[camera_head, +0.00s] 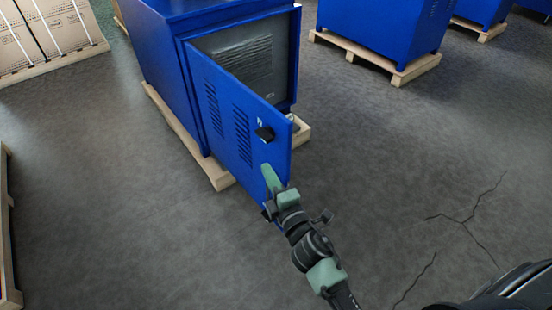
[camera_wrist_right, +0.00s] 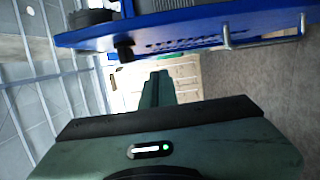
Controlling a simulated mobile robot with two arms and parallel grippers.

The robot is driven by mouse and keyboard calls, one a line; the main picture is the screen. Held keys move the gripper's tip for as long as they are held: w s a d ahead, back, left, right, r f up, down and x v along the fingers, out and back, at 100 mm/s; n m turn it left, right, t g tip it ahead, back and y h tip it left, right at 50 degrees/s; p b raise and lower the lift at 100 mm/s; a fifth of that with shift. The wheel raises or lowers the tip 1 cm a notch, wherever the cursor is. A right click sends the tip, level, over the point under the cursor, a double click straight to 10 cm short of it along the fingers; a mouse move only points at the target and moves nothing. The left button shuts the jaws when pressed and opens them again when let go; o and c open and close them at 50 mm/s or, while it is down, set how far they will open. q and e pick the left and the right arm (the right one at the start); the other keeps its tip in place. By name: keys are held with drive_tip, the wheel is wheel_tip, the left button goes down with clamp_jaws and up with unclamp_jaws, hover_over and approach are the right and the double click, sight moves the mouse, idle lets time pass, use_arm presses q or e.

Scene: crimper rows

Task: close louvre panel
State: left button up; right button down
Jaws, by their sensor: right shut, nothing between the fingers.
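The blue louvre panel (camera_head: 238,118) is a hinged door on a blue cabinet (camera_head: 170,60). It stands open, hinged at its left side, with two columns of slots and a black latch (camera_head: 264,133) near its free edge. The cabinet's grey interior (camera_head: 250,65) shows behind it. My right gripper (camera_head: 269,178) is shut and empty, in front of the panel's lower free corner; I cannot tell whether it touches. In the right wrist view the green fingers (camera_wrist_right: 158,88) are together, below a blue panel edge (camera_wrist_right: 190,24). My left gripper is not in view.
The cabinet stands on a wooden pallet (camera_head: 217,175). More blue cabinets (camera_head: 385,25) on pallets stand at the back right. Pale crates (camera_head: 50,38) stand at the back left, and a wooden edge (camera_head: 8,240) at the left. The cracked grey floor (camera_head: 430,170) at right is clear.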

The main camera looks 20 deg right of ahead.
sight(277, 159)
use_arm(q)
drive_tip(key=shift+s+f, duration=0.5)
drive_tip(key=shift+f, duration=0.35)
use_arm(e)
drive_tip(key=shift+w+d, duration=0.9)
drive_tip(key=shift+w, duration=0.2)
drive_tip(key=shift+w+d, duration=0.85)
drive_tip(key=shift+w, duration=0.25)
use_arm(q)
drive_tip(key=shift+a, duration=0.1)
